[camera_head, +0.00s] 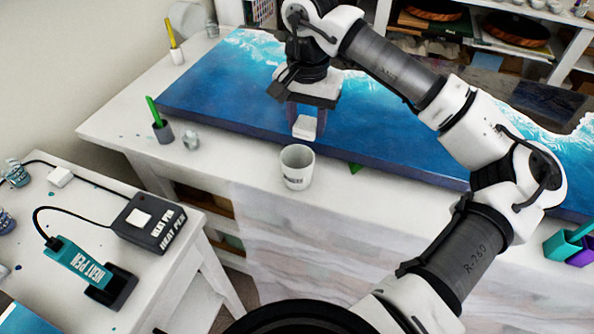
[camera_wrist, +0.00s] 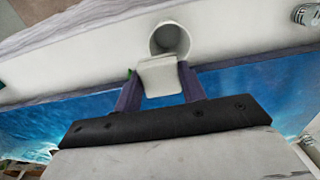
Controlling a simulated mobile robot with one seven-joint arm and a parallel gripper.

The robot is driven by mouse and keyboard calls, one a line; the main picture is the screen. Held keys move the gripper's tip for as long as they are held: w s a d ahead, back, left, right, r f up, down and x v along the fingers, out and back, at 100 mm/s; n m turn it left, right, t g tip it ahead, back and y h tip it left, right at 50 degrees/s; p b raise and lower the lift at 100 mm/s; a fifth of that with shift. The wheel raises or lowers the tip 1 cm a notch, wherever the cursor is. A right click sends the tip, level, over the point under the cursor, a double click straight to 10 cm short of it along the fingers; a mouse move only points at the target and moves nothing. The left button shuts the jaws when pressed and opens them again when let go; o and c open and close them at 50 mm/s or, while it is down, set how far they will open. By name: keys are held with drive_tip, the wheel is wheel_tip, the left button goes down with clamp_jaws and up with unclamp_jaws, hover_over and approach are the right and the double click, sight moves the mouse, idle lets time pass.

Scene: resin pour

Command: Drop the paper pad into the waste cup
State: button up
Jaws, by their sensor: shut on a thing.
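The paper pad (camera_head: 305,127) is a small white block held between the fingers of my gripper (camera_head: 306,118). In the wrist view the pad (camera_wrist: 160,76) sits between the two purple fingers of my gripper (camera_wrist: 160,80). The waste cup (camera_head: 297,168) is white and stands upright on the white bench in front of the blue resin panel. In the wrist view the cup (camera_wrist: 169,40) shows its open mouth just beyond the pad. The pad is above and slightly behind the cup in the head view, apart from its rim there.
The blue resin panel (camera_head: 220,85) lies behind the cup. A grey cup with a green tool (camera_head: 162,130) and a small clear jar (camera_head: 190,139) stand to the left. The heat pen (camera_head: 85,264) and its box (camera_head: 148,223) are on the nearer table. The bench around the cup is mostly clear.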

drive_tip(key=shift+f+b, duration=0.35)
drive_tip(key=shift+f, duration=0.9)
drive_tip(key=o, duration=1.1)
drive_tip(key=shift+r, duration=0.15)
wheel_tip(320, 180, up, 14)
drive_tip(key=b, duration=0.2)
drive_tip(key=shift+f, duration=0.2)
